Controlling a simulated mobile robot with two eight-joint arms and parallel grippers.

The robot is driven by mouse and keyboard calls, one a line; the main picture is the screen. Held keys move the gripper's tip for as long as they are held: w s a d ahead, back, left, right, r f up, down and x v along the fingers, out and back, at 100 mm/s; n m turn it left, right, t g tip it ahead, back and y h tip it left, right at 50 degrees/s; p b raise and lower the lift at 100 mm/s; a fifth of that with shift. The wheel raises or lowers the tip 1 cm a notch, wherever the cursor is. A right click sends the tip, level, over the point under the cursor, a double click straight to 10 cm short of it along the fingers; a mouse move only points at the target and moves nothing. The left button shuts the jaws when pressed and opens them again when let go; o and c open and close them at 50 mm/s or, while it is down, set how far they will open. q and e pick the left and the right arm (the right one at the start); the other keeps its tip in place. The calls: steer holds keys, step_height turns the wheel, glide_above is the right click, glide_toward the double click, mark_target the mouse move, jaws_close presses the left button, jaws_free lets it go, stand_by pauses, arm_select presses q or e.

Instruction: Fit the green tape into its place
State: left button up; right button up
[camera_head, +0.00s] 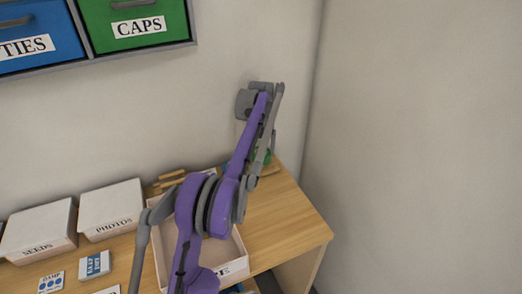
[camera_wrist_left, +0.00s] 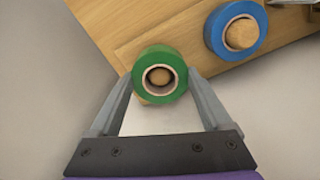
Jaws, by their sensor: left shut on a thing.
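The green tape (camera_wrist_left: 160,89) is a roll held between the two fingers of my left gripper (camera_wrist_left: 160,84) in the left wrist view. A round wooden peg end (camera_wrist_left: 160,76) shows through the roll's hole, slightly above its centre. I cannot tell whether the roll is around the peg or only in front of it. In the head view, a little of the green tape (camera_head: 262,156) shows at the wall end of the bench, mostly hidden by my left arm. My right gripper is out of view.
A blue tape (camera_wrist_left: 236,30) sits around another wooden peg, right of the green one. In the head view, boxes marked SEEDS (camera_head: 38,230) and PHOTOS (camera_head: 111,208) stand left, and an open pale tray (camera_head: 238,255) is under my arm. The bench's right end (camera_head: 297,232) is clear.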

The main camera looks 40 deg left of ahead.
arm_select(q)
steer(key=shift+f+b, duration=0.45)
steer(key=shift+f, duration=0.8)
stand_by(0.5)
steer(key=o, duration=1.2)
steer(key=shift+r, duration=0.15)
step_height(320, 180, up, 10)
steer(key=shift+r+p, duration=0.25)
steer(key=shift+p, duration=0.65)
